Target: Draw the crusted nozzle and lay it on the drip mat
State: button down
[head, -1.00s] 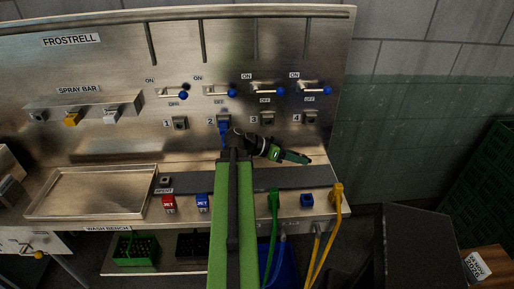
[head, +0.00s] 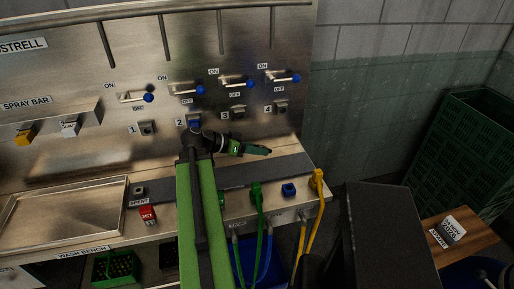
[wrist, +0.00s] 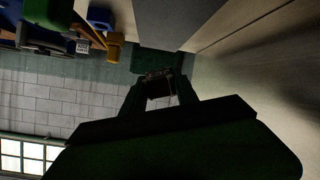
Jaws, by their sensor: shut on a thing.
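My gripper (head: 262,151) points right, in front of the steel panel below valves 3 and 4. In the wrist view its jaws (wrist: 160,85) are shut on a small dark grey-brown thing (wrist: 158,88); its shape is too dark to make out, so I cannot tell whether it is the crusted nozzle. A yellow nozzle (head: 25,138) and a white nozzle (head: 70,129) sit in the spray bar at left; no crust is discernible. A flat dark grey strip (head: 285,168) lies along the bench below my gripper, possibly the drip mat.
A shallow steel tray (head: 60,233) is on the bench at left, beside a SPENT label (head: 138,202) and a red JET block (head: 148,215). Green (head: 257,195) and yellow (head: 318,185) hoses hang at the front edge. Green crates (head: 480,140) stand at right.

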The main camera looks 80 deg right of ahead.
notch_tip(320, 180, down, 6)
jog(key=b, duration=0.5)
jog(key=shift+w, duration=0.1)
jog(key=shift+r, duration=0.1)
jog(key=c, duration=0.9)
grip_release()
jog(key=shift+o, duration=0.2)
jog(key=shift+w+a+r, duration=0.15)
jog(key=shift+w+r, duration=0.1)
jog(key=p+v, duration=0.7)
jog(key=v, duration=0.9)
jog(key=shift+w+a, duration=0.15)
jog(key=shift+w, duration=0.15)
